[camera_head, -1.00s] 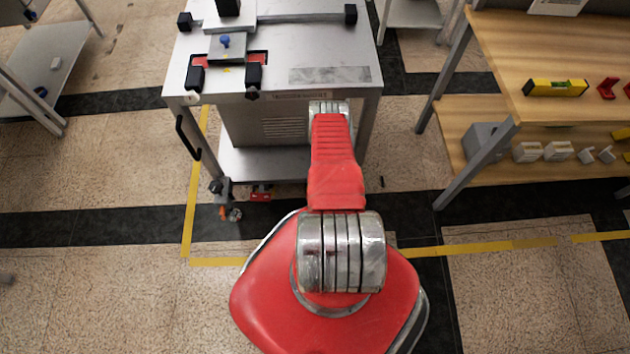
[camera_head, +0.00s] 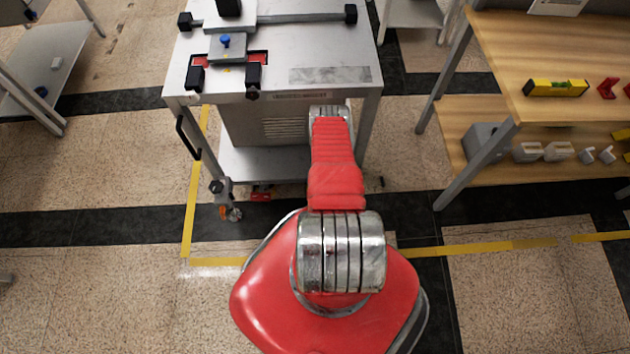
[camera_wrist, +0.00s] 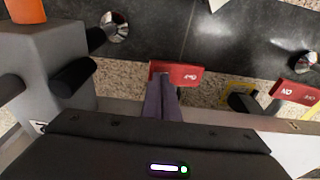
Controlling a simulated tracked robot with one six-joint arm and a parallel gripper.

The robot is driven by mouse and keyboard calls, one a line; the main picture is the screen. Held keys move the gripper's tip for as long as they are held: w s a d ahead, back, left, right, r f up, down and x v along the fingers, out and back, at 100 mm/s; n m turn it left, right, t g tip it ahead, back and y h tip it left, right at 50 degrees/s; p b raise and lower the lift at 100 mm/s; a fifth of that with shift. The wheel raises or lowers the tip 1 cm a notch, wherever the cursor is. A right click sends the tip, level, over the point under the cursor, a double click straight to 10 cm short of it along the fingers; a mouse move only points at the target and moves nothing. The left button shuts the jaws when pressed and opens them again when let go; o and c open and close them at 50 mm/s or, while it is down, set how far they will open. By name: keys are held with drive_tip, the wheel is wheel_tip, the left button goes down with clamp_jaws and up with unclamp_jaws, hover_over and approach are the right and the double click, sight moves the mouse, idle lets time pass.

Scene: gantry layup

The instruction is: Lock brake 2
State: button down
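In the wrist view, a red brake pedal (camera_wrist: 178,75) with white lettering, seen upside down, lies at the tips of my gripper (camera_wrist: 160,82). The two fingers lie close together with nothing seen between them. The tips overlap the pedal's near left part; I cannot tell whether they press on it. A second red pedal (camera_wrist: 296,92) with similar lettering is at the right edge. I cannot read a number on either pedal. In the head view, one red pedal (camera_head: 261,195) shows low under the grey cart (camera_head: 330,75); my gripper is hidden there behind my arm and the cart.
In the wrist view, a grey block with dark knobs (camera_wrist: 75,75) and an orange part (camera_wrist: 25,10) stands close on the left. Shiny round metal parts (camera_wrist: 114,27) lie beyond.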

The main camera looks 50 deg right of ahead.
drive_tip(key=shift+f, duration=0.3)
idle(0.4)
wheel_tip(320, 180, up, 7)
idle(1.1)
drive_tip(key=shift+w+r, duration=0.1)
idle(0.4)
